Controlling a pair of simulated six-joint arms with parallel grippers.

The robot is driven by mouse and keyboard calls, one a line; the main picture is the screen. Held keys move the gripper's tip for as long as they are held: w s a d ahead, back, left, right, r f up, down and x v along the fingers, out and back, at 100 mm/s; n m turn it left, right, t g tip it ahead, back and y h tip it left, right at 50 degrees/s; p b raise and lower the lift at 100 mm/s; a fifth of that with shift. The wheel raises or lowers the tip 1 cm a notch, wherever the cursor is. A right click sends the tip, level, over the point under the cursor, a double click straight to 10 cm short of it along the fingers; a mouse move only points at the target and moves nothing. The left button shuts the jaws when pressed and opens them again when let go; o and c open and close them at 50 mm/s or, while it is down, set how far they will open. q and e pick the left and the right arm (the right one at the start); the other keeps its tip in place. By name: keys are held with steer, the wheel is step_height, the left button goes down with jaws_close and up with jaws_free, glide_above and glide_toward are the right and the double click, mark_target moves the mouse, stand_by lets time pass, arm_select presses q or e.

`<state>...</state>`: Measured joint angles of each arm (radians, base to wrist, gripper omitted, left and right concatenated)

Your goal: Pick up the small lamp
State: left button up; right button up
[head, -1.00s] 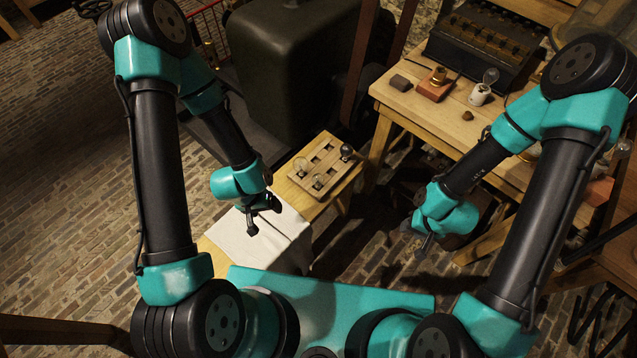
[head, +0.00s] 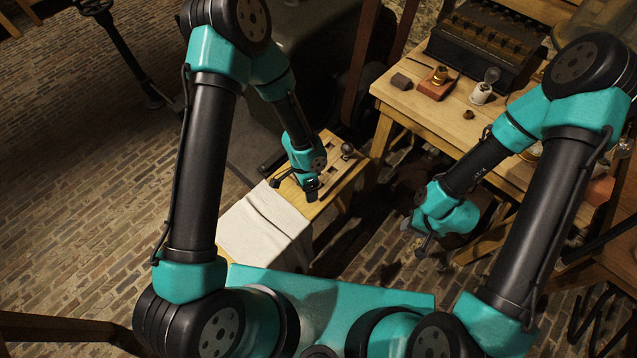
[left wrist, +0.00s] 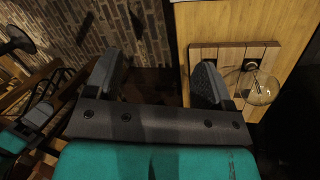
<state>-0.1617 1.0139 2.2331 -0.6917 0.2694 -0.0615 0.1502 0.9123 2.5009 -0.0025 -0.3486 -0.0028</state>
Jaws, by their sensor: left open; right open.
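A wooden rack (head: 331,144) with square holes lies on the low bench, partly hidden by my left arm. It also shows in the left wrist view (left wrist: 232,52), with a clear glass lamp (left wrist: 262,90) in it, right of my right-hand finger. Other lamps in the rack are hidden in the head view, and I cannot tell which is the small one. My left gripper (head: 294,187) is open and empty at the rack's near-left side; its spread fingers show in the left wrist view (left wrist: 157,80). My right gripper (head: 425,243) is open, apart from everything, over the floor near the workbench.
A white cloth (head: 262,228) covers the near end of the low bench. The workbench (head: 425,108) at right holds a brass fitting on a brick-red block (head: 436,88), a glass bulb on a white socket (head: 481,92) and a dark case (head: 485,45). A dark round-topped piece (head: 347,150) stands at the rack's far corner.

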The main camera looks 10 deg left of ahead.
mark_target(322, 177)
arm_select(q)
steer(key=w+d+r+m+t+y, duration=0.4)
steer(key=w+d+m+y, duration=0.2)
steer(key=w+d+m, duration=0.2)
steer(key=w, duration=0.2)
steer(key=shift+w+r+m, duration=0.15)
steer(key=shift+w+m, duration=0.15)
steer(key=shift+w, duration=0.05)
steer(key=shift+d, duration=0.1)
steer(key=x, duration=1.2)
steer(key=shift+s, duration=0.1)
steer(key=shift+x, duration=2.75)
steer(key=shift+s, duration=0.15)
